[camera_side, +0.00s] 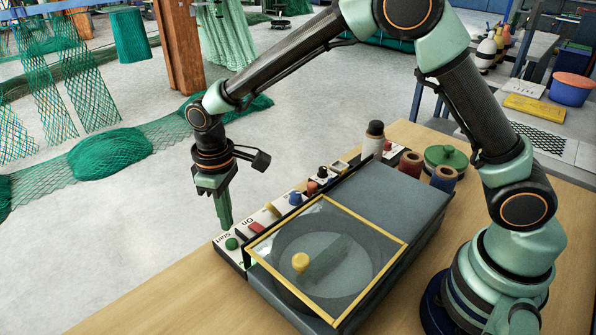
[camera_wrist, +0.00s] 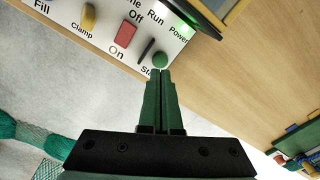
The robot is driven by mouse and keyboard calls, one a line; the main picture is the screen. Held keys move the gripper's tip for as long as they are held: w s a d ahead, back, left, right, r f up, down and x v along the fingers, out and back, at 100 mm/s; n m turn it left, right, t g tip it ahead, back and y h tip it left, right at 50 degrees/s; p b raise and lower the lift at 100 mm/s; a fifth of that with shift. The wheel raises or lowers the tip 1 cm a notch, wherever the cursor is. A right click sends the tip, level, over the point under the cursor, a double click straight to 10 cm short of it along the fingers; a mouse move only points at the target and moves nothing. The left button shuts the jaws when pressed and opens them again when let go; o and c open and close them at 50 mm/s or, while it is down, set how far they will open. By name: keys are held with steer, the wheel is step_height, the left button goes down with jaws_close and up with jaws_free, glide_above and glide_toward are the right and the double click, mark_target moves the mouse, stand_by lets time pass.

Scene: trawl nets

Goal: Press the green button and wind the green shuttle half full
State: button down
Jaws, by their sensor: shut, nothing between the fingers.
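The green button (camera_side: 231,243) sits at the near end of the white control panel, by the "Start" label. In the wrist view the green button (camera_wrist: 160,61) is just beyond my fingertips. My gripper (camera_side: 224,222) is shut and empty, pointing down just above and beside the button; I cannot tell whether it touches. The shut fingers also show in the wrist view (camera_wrist: 161,76). A dark green shuttle (camera_side: 328,258) seems to lie under the clear yellow-framed lid (camera_side: 372,218) of the grey machine, seen dimly through it.
A red switch (camera_wrist: 125,34) and a yellow clamp lever (camera_wrist: 88,17) stand on the panel near the button. A yellow knob (camera_side: 300,262) is on the lid. The table's front left is clear.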

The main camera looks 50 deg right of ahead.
mark_target(231, 242)
steer(key=shift+r, duration=1.7)
steer(key=s+d+r+m+t, duration=0.2)
steer(key=s+d+r, duration=0.4)
steer(key=d, duration=0.4)
steer(key=s+d+r+m+t, duration=0.3)
steer(key=s+d+r+m, duration=0.1)
steer(key=s+d+r, duration=0.3)
steer(key=s+d, duration=0.1)
steer(key=d, duration=0.1)
steer(key=shift+d+t, duration=0.3)
steer(key=shift+d, duration=0.1)
stand_by(4.0)
